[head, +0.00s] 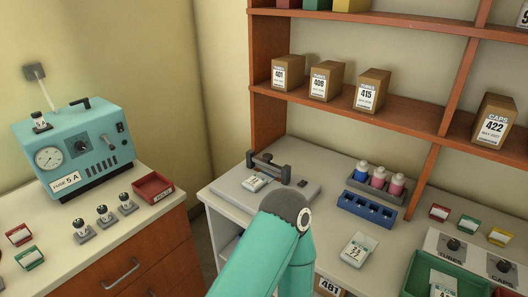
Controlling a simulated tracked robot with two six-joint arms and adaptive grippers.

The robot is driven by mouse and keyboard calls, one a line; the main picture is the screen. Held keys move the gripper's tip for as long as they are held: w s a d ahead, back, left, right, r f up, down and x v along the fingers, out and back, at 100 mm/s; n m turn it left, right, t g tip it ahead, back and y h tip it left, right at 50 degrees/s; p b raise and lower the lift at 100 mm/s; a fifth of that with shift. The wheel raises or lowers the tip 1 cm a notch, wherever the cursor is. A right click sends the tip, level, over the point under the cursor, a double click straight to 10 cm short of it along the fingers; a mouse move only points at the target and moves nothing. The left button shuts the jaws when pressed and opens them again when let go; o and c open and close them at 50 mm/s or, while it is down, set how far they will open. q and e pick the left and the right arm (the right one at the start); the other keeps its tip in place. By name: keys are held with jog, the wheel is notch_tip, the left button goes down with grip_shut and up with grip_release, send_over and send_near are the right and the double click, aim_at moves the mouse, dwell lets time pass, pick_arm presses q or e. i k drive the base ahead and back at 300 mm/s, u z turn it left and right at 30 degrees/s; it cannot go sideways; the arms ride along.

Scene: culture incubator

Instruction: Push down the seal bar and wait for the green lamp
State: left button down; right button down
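The sealer (300,197) is a flat grey unit on the white bench in the head view. Its dark seal bar (268,165) spans the back part between two short uprights and appears raised. A small labelled pouch (256,183) lies on the sealer in front of the bar. A small dark spot (303,183) sits on the sealer's right side; I cannot tell if it is the lamp, and I see no green light. One of my teal arms rises from the bottom, its bent joint hiding the sealer's front right part. Neither gripper is in view.
A blue rack (366,209) and a grey holder with several bottles (379,183) stand right of the sealer. A labelled packet (358,250) lies in front. A green tray (420,272) is at lower right. A teal machine (75,150) stands on the left cabinet.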

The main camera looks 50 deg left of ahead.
aim_at(265, 162)
jog(key=u, duration=1.3)
jog(key=k, duration=0.6)
jog(key=z, duration=0.1)
jog(key=i, duration=0.6)
jog(key=z, duration=0.05)
